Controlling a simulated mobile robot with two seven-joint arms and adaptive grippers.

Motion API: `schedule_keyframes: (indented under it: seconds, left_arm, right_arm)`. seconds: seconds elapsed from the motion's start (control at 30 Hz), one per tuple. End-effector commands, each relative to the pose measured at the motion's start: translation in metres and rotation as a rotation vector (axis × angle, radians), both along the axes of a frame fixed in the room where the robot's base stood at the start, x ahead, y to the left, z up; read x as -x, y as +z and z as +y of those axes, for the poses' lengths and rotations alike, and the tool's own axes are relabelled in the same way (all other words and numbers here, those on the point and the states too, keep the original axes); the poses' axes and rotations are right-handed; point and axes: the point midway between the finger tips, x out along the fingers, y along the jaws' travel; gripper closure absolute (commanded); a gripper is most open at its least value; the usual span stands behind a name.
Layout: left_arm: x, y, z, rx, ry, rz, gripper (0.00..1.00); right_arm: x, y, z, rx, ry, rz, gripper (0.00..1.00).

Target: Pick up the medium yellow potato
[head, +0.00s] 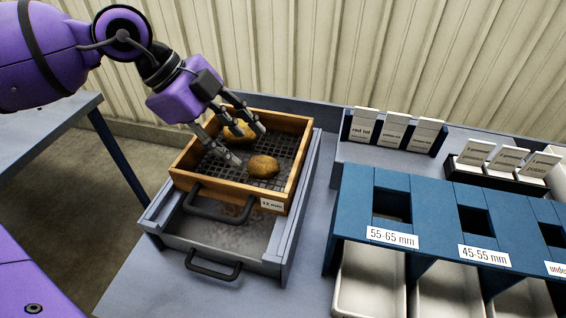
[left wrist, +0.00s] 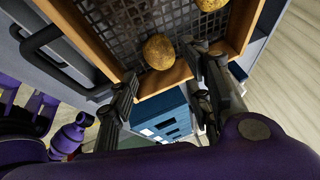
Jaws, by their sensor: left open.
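Two yellow-brown potatoes lie on the mesh floor of a wooden sieve tray (head: 190,178). The nearer potato (head: 263,167) is in the tray's front right part; it also shows in the left wrist view (left wrist: 159,52). The other potato (head: 238,129) is farther back, partly hidden by my gripper in the head view; it is cut by the top edge in the left wrist view (left wrist: 211,4). Which is the medium one I cannot tell surely. My left gripper (head: 250,146) is open and empty over the tray, its fingers pointing down around the gap between the potatoes. My right gripper is not in view.
The sieve, labelled 12 mm, sits on a grey frame with black handles (head: 213,266). To the right stand a blue grader (head: 424,200) with labelled slots and white bins (head: 368,280) below. Card holders (head: 392,133) stand behind it. A corrugated wall closes the back.

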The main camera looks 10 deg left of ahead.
Motion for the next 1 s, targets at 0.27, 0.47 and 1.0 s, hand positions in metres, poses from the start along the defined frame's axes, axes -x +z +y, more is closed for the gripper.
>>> schedule_keyframes:
  seconds: [0.27,0.47,1.0]
  left_arm:
    - [-0.004,-0.022,-0.013,0.002,-0.001,0.002,0.55]
    - [-0.008,-0.044,-0.028,0.002,-0.003,0.001,0.55]
    - [-0.013,-0.066,-0.039,0.0,0.001,0.0,0.67]
  right_arm:
    - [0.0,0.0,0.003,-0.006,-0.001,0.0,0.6]
    - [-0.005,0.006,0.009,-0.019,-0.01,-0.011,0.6]
    - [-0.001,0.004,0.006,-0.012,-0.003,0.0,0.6]
